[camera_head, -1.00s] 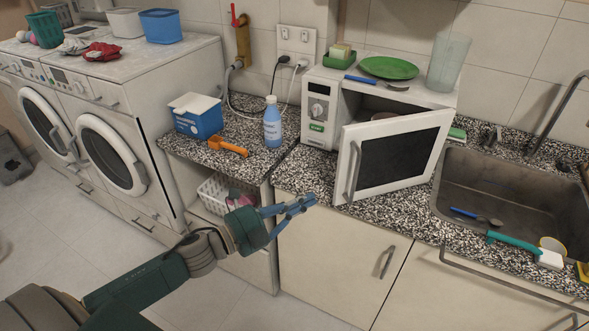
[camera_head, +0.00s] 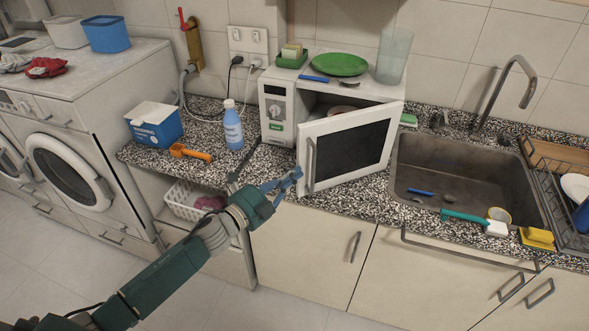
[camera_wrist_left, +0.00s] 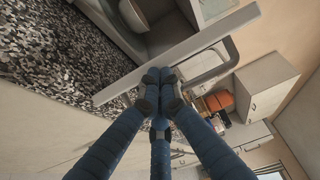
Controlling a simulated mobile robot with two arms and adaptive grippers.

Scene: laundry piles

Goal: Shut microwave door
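The white microwave (camera_head: 276,112) stands on the speckled counter with its door (camera_head: 349,147) swung open. The door has a dark window and a grey handle (camera_head: 310,165) at its free left edge. My left gripper (camera_head: 291,180) is just left of and below the door's lower free corner. In the left wrist view its dark fingertips (camera_wrist_left: 160,84) come together with nothing between them. The door's pale edge (camera_wrist_left: 190,48) and the handle (camera_wrist_left: 215,62) show just beyond them. I cannot tell whether the fingers touch the door. My right gripper is not in view.
A green plate (camera_head: 339,64), a sponge dish and a clear cup (camera_head: 393,56) are on the microwave. A blue bottle (camera_head: 233,127), orange scoop (camera_head: 190,153) and blue-white box (camera_head: 154,124) stand left. The sink (camera_head: 465,172) is right of the door.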

